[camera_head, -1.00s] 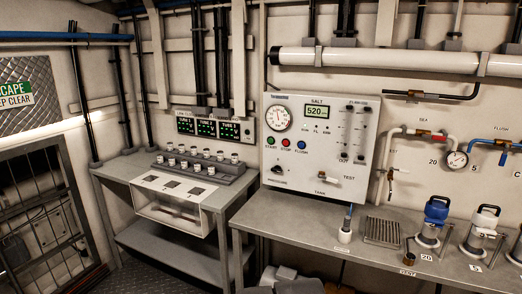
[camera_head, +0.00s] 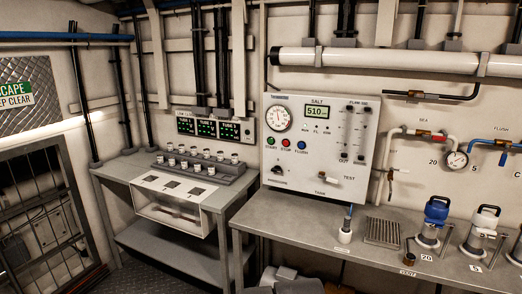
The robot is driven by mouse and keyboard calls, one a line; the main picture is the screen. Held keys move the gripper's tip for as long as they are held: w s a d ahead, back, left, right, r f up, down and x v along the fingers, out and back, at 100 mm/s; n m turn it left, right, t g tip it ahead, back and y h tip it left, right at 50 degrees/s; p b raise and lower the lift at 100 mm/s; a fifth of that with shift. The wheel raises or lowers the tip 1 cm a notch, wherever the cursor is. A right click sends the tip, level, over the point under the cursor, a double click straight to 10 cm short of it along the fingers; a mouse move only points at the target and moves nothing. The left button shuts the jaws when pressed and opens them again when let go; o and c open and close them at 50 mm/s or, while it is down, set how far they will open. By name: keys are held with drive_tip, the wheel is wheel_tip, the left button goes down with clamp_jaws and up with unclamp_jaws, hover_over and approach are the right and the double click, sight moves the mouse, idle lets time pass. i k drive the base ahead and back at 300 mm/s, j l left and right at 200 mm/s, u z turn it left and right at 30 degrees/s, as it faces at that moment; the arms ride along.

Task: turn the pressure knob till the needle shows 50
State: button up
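The pressure knob (camera_head: 278,171) is a small black knob at the lower left of the white control panel (camera_head: 335,190), with a label under it. A round white gauge (camera_head: 278,118) sits at the panel's upper left. Its needle is too small to read exactly. A green display (camera_head: 317,111) under the word SALT reads 510. Green, red and blue buttons lie in a row between the gauge and the knob. My gripper cannot be made out in this view, and nothing visible touches the knob.
A grey bench (camera_head: 300,213) runs below the panel, with blue-topped and white-topped bottles (camera_head: 435,211) at the right. A grey side table (camera_head: 135,175) with a rack of several cups (camera_head: 200,165) stands left. A second gauge (camera_head: 456,159) hangs on the right wall piping.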

sight(276, 169)
drive_tip(key=i+l+u, duration=0.1)
drive_tip(key=i+u, duration=0.2)
drive_tip(key=i, duration=0.7)
